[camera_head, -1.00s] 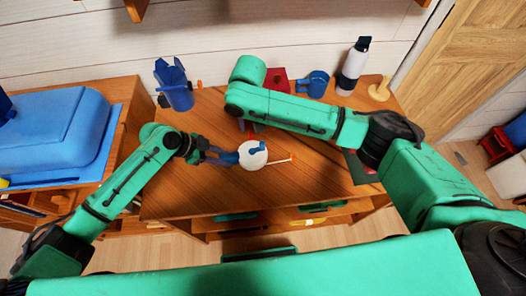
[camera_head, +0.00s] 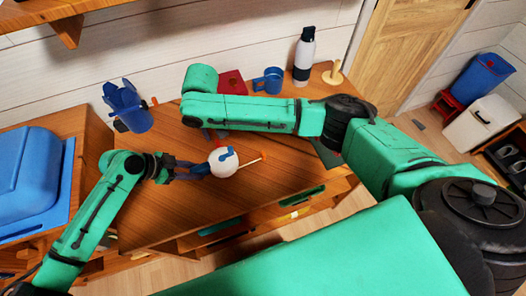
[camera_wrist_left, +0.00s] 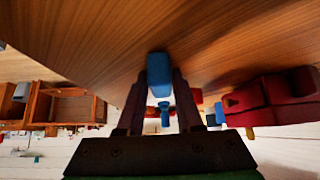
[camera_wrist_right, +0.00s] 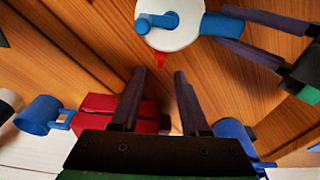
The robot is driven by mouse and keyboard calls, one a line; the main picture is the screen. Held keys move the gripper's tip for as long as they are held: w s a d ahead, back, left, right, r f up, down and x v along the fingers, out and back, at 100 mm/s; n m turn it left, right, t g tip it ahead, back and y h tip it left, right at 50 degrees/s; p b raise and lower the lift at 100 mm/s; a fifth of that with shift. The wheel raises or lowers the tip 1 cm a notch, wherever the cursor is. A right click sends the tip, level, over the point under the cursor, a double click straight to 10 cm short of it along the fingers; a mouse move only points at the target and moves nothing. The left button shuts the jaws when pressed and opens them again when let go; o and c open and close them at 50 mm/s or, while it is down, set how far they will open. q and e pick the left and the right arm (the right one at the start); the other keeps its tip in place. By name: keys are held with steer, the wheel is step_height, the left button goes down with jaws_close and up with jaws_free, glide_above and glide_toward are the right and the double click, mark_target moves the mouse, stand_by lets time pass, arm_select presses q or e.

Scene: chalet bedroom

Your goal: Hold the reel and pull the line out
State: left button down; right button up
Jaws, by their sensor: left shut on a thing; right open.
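The reel (camera_head: 223,162) is a round white disc with a blue crank on its face, held over the wooden desk. It also shows at the top of the right wrist view (camera_wrist_right: 182,33), with a small red tab (camera_wrist_right: 160,62) at its edge. My left gripper (camera_head: 198,170) is shut on the reel's blue handle, which shows between the fingers in the left wrist view (camera_wrist_left: 159,75). My right gripper (camera_wrist_right: 158,74) is open and empty, its fingertips just short of the red tab. In the head view my right forearm largely hides that gripper.
A thin stick with an orange end (camera_head: 256,160) shows right of the reel. Behind stand a blue holder (camera_head: 128,108), a red box (camera_head: 231,82), a blue mug (camera_head: 270,80), a bottle (camera_head: 304,57) and a wooden peg stand (camera_head: 333,74). The desk front (camera_head: 170,215) is clear.

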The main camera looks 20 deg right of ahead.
glide_toward(264, 154)
steer(key=f, duration=0.3)
steer(key=w+f, duration=0.1)
steer(key=f, duration=0.5)
steer(key=shift+w+a+f, duration=0.1)
steer(key=shift+w+f, duration=0.1)
steer(key=shift+w, duration=0.1)
jaws_close()
